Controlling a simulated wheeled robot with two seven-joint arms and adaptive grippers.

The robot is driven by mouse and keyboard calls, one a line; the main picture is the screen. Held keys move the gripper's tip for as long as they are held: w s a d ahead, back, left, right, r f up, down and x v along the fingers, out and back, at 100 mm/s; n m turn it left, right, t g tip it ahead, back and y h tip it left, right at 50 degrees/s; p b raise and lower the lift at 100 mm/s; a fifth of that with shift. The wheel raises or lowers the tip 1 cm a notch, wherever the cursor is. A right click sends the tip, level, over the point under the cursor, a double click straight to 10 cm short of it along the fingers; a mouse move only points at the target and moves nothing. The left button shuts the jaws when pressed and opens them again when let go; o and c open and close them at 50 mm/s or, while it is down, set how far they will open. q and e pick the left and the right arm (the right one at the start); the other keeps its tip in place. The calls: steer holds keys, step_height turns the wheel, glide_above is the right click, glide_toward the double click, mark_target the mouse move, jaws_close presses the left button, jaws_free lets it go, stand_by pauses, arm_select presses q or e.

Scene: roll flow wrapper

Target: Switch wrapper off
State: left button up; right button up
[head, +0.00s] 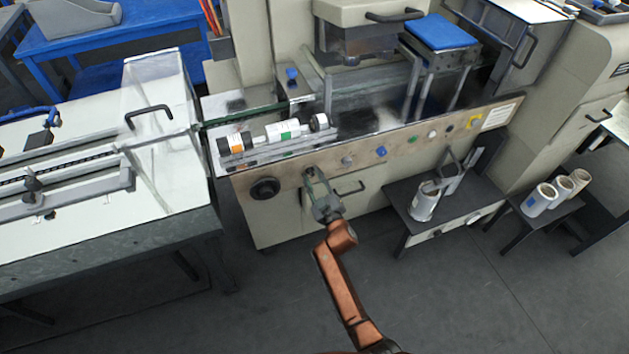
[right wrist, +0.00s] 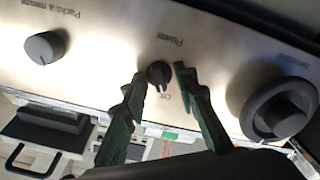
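The wrapper's front panel (head: 400,143) faces me. Its small dark power knob (right wrist: 158,74) shows in the right wrist view, with "Power" printed upside down beside it. A short second label is too blurred to read for sure. My right gripper (head: 314,183) is at the panel, and its fingers hide most of the knob in the head view. In the right wrist view, the right gripper (right wrist: 160,80) has its fingers apart, one on each side of the knob, with a small gap showing. My left gripper is not in view.
A large black knob (head: 265,188) sits left of the power knob on the panel. A grey knob (right wrist: 45,47) labelled for packs a minute and a blue button (head: 381,152) are on the other side. A cabinet handle (head: 349,188) is below the panel. The floor in front is clear.

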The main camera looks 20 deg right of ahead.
steer(key=s, duration=1.2)
steer(key=shift+d, duration=0.2)
